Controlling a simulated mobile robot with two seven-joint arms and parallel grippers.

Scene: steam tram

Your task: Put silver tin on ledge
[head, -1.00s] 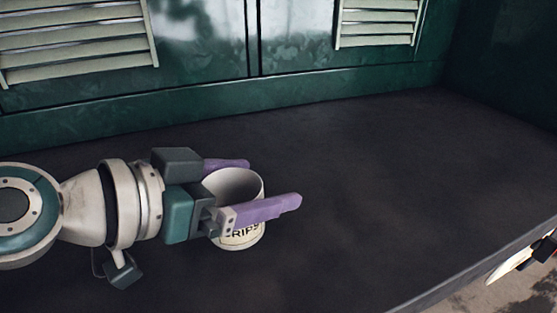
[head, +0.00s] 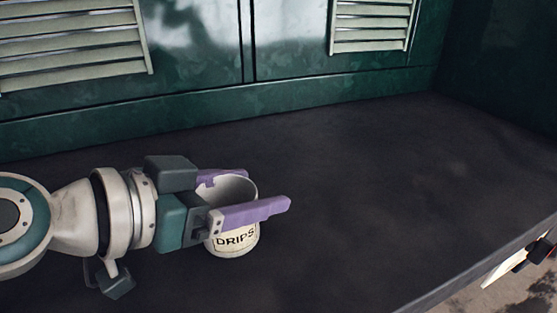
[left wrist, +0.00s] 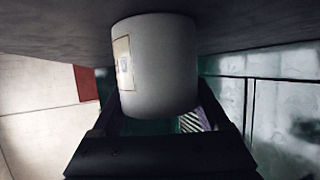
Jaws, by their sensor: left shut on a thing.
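A pale, open-topped tin (head: 232,240) labelled "DRIPS" stands upright on the dark ledge (head: 390,190), or very close above it; I cannot tell if its base touches. It looks off-white to light grey rather than clearly silver. My left gripper (head: 262,189) comes in from the left, its purple fingers on either side of the tin, shut on it. The near finger hides part of the tin's upper front. In the left wrist view the tin (left wrist: 155,65) is between the fingers, its end against or near the dark surface. My right gripper is not in view.
A green panelled wall (head: 285,98) with pale louvred vents (head: 372,25) runs along the back. The ledge is clear to the right of the tin. Its front edge falls away at lower right, where a white and black object (head: 520,262) partly shows.

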